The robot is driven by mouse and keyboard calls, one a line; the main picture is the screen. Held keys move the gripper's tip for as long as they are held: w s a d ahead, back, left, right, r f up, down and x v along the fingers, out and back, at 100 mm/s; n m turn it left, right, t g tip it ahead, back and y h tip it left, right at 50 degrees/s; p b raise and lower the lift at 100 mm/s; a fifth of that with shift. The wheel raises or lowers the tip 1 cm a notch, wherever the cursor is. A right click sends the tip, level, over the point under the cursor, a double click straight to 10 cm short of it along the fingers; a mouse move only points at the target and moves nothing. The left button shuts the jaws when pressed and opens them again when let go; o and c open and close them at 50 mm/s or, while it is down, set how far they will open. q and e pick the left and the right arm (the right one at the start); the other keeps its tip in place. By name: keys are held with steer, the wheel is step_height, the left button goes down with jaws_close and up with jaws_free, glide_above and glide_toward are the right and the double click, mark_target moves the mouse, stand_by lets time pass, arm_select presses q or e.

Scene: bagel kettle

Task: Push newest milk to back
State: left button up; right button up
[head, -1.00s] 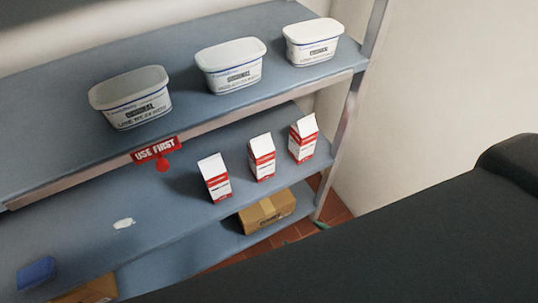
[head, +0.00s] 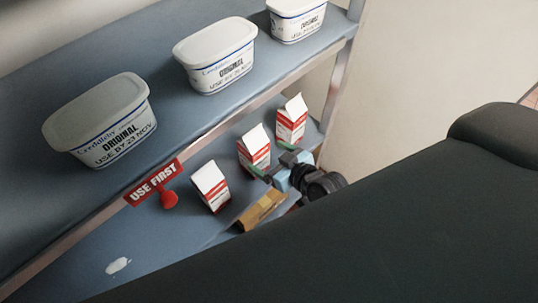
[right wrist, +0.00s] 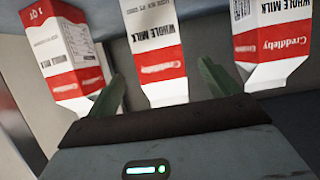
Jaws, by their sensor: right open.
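Three red-and-white milk cartons stand in a row on the lower shelf (head: 150,222) in the head view: a left carton (head: 211,188), a middle carton (head: 254,146) and a right carton (head: 291,120). Their dates are not legible. My right gripper (head: 266,158) is open in front of the middle carton, with no carton held. In the right wrist view, the picture is upside down, and the open fingers (right wrist: 160,88) stand either side of a central carton (right wrist: 158,50); other cartons show at left (right wrist: 66,50) and right (right wrist: 272,40). My left gripper is out of view.
Several things bear on room here: white tubs (head: 100,120) stand on the upper shelf (head: 150,50) above. A red "USE FIRST" tag (head: 154,183) hangs on its edge. A cardboard box (head: 254,215) sits low beneath the cartons. The lower shelf's left part is mostly clear.

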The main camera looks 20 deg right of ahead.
steer(key=shift+b+x, duration=0.35)
steer(key=shift+x, duration=3.5)
